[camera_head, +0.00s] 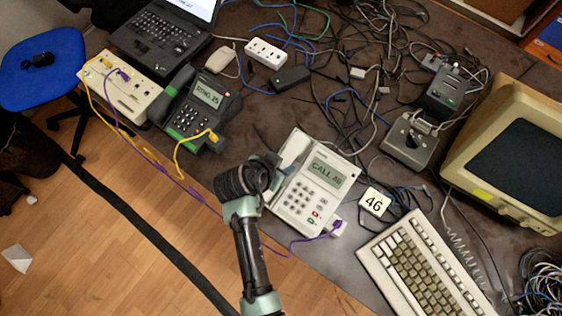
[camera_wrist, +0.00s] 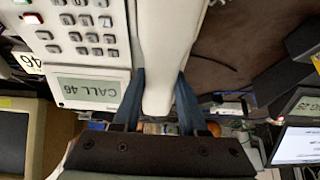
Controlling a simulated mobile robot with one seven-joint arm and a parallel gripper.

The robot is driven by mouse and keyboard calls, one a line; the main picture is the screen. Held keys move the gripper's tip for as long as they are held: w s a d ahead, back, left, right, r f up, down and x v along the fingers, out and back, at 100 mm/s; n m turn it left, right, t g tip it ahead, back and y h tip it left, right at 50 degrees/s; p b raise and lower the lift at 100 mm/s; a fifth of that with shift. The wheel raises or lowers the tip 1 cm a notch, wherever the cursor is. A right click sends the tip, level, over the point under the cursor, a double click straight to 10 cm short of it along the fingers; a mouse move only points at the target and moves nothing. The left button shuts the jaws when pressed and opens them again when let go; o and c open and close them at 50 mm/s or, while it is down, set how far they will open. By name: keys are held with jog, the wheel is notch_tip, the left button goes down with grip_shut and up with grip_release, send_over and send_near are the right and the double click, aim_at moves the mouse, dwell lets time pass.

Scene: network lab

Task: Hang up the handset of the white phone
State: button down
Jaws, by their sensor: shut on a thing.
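The white phone (camera_head: 318,187) stands near the front edge of the dark table, its screen reading "CALL 46". Its keypad and screen also show in the wrist view (camera_wrist: 92,88). The white handset (camera_head: 294,149) lies along the phone's left side in the head view. My gripper (camera_head: 272,165) is shut on the handset, with a blue finger on each side of it in the wrist view (camera_wrist: 165,50). My arm hides part of the handset in the head view. I cannot tell whether it touches the cradle.
A dark phone (camera_head: 200,105) stands to the left. A tag marked 46 (camera_head: 375,203) and a beige keyboard (camera_head: 425,268) are to the right. A purple cable (camera_head: 300,240) runs along the front edge. Tangled cables and small devices fill the back.

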jog(key=shift+f, duration=0.35)
jog(key=shift+c, duration=1.8)
grip_release()
jog(key=shift+r, duration=0.1)
jog(key=v, duration=1.2)
jog(key=shift+a+r, duration=0.2)
jog(key=shift+r, duration=0.1)
jog(key=shift+s, duration=0.15)
